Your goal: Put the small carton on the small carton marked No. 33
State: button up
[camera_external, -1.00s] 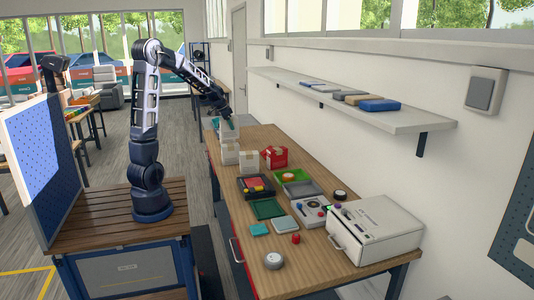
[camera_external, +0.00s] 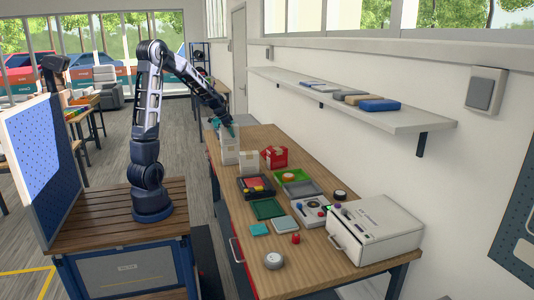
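A small white carton (camera_external: 229,143) is at the far end of the workbench, with its top at my gripper (camera_external: 231,130). Directly below it in the picture is another small white carton (camera_external: 230,157), and the two look like one tall stack. I cannot tell whether they touch. A third pale carton (camera_external: 249,162) stands on the bench just to the right and nearer. No number can be read on any carton at this size. My gripper points down with its teal fingertips at the upper carton's top; the finger gap is too small to make out.
A red box (camera_external: 275,157), a dark tray with coloured pieces (camera_external: 256,187) and a green tray (camera_external: 295,176) stand nearer on the bench. A large white case (camera_external: 375,228) fills the near right. A wall shelf (camera_external: 350,105) runs above the bench's right side.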

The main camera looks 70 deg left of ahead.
jog(key=v, duration=1.2)
jog(key=shift+r, duration=0.15)
jog(key=s+d+r, duration=0.2)
jog(key=d, duration=1)
jog(key=s+d+r, duration=0.2)
jog(key=s+d, duration=0.1)
jog(key=d, duration=0.8)
jog(key=s+d+f, duration=0.2)
jog(key=s+d, duration=1.1)
jog(key=d, duration=0.1)
jog(key=shift+s+f, duration=0.15)
jog(key=shift+s, duration=0.25)
